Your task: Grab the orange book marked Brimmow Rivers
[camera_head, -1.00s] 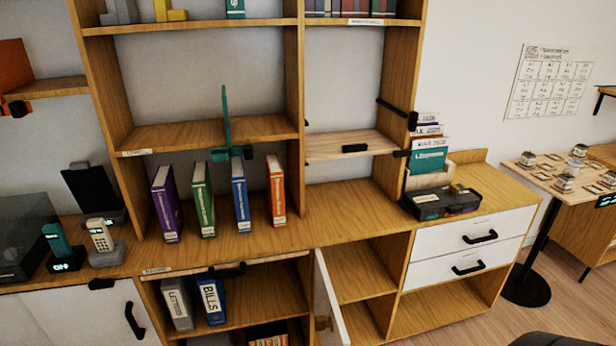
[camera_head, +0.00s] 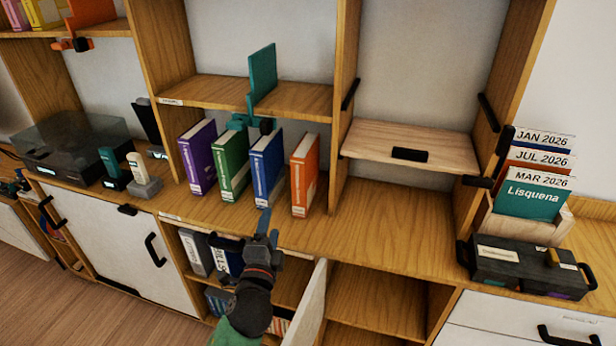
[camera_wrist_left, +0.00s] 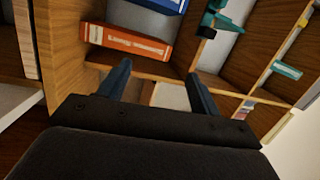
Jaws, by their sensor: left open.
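The orange book (camera_head: 304,175) stands upright at the right end of a row of several books on the cabinet top. Its spine carries white lettering too small to read here. In the left wrist view the orange book (camera_wrist_left: 128,41) shows sideways, ahead of the fingers. My left gripper (camera_head: 265,228) is low in front of the row, just below and left of the orange book. Its two fingers (camera_wrist_left: 158,80) are apart with nothing between them. The book is beyond the fingertips, not touching. My right gripper is not in view.
A blue book (camera_head: 266,167) stands just left of the orange one, with green (camera_head: 231,166) and purple (camera_head: 198,157) books further left. A teal bookend (camera_head: 262,80) sits on the shelf above. An open cabinet door (camera_head: 306,310) juts out below. The counter right of the orange book is clear.

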